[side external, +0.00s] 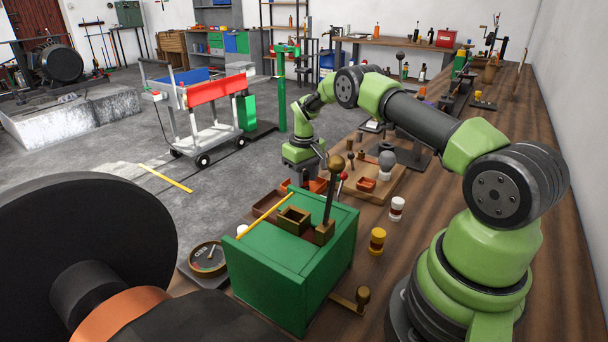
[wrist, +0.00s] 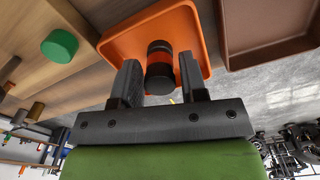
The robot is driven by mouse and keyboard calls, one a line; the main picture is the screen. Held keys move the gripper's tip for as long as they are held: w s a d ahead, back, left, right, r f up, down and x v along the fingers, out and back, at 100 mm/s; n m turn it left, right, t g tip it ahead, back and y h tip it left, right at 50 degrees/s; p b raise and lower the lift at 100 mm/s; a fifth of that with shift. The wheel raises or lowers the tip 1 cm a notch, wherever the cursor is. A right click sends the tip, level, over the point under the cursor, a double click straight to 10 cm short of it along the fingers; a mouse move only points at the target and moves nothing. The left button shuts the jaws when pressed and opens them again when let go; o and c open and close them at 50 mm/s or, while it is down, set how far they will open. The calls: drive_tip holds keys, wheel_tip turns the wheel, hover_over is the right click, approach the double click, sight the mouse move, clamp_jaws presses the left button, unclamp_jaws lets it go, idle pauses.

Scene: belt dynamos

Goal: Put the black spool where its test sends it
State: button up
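The black spool (wrist: 160,75) has an orange band and stands in the orange tray (wrist: 193,61) in the wrist view. My gripper (wrist: 159,64) is open, with one finger on each side of the spool and a narrow gap visible beside it. In the side view my gripper (side external: 305,176) points down over the orange tray (side external: 319,186), behind the green box; the spool is hidden there. The green box (side external: 290,262) carries a small brown open holder (side external: 294,220) and an upright lever (side external: 331,190). A round dial (side external: 208,258) sits left of the box.
A brown tray (wrist: 262,52) lies beside the orange one. A white spool (side external: 397,207) and yellow spool (side external: 376,240) stand near the box.

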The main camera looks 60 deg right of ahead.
drive_tip(key=shift+o, duration=1)
drive_tip(key=s+a+r+t, duration=0.1)
drive_tip(key=a+r, duration=0.2)
drive_tip(key=r, duration=0.8)
drive_tip(key=a+r+t, duration=0.1)
drive_tip(key=a+r, duration=0.3)
drive_tip(key=r, duration=0.7)
drive_tip(key=s+a+r+t, duration=0.2)
drive_tip(key=s+a+r, duration=0.5)
drive_tip(key=a+r, duration=0.1)
drive_tip(key=s+a+t+y, duration=0.1)
drive_tip(key=s+a, duration=0.3)
drive_tip(key=s, duration=0.4)
drive_tip(key=s+a+f+m+t+y, duration=0.1)
drive_tip(key=s+a+t, duration=0.1)
drive_tip(key=s, duration=0.6)
drive_tip(key=shift+s+a, duration=0.25)
drive_tip(key=shift+a, duration=0.65)
